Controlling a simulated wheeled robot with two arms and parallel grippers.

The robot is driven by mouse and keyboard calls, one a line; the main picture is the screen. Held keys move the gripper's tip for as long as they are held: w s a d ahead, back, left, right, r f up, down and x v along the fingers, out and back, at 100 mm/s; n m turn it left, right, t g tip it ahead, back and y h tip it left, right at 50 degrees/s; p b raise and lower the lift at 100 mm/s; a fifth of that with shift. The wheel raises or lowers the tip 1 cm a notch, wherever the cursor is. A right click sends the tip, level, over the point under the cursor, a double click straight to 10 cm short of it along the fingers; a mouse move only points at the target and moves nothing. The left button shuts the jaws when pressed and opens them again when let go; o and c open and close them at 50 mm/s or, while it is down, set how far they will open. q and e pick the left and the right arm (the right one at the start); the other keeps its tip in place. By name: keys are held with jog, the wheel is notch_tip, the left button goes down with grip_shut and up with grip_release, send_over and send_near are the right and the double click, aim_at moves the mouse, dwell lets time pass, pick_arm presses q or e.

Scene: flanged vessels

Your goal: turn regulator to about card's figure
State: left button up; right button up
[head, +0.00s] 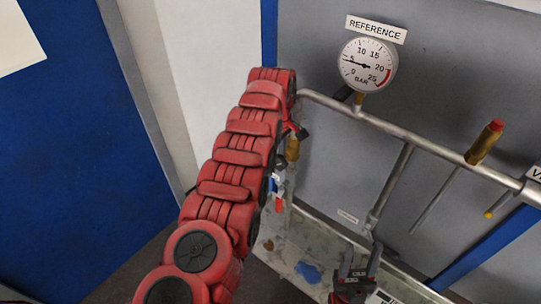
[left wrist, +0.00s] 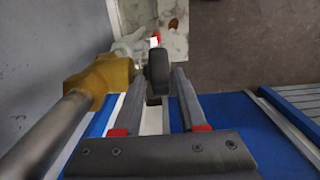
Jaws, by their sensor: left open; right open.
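The round gauge (head: 368,65) under the REFERENCE label has its needle pointing left, close to the 5 mark. In the left wrist view, a brass fitting (left wrist: 106,76), apparently the regulator's body, sits on a grey pipe, with a dark round knob (left wrist: 158,72) to its right. My left gripper (left wrist: 156,85) is open, with the knob at its fingertips between the two fingers; contact cannot be told. In the head view my red left arm mostly hides this place. My right gripper (head: 361,256) is open and empty at the bottom. No readable card figure shows.
A grey pipe (head: 420,147) runs across the panel below the gauge. A brass valve with a red tip (head: 484,142) rises from it. A stained worktop (head: 300,262) lies below. A white sheet (head: 17,38) at upper left shows no writing.

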pick_arm(q)
jog(key=shift+f, duration=0.25)
jog(key=shift+s+d+r, duration=0.1)
jog(key=shift+s, duration=0.05)
jog(key=shift+c, duration=0.2)
grip_shut()
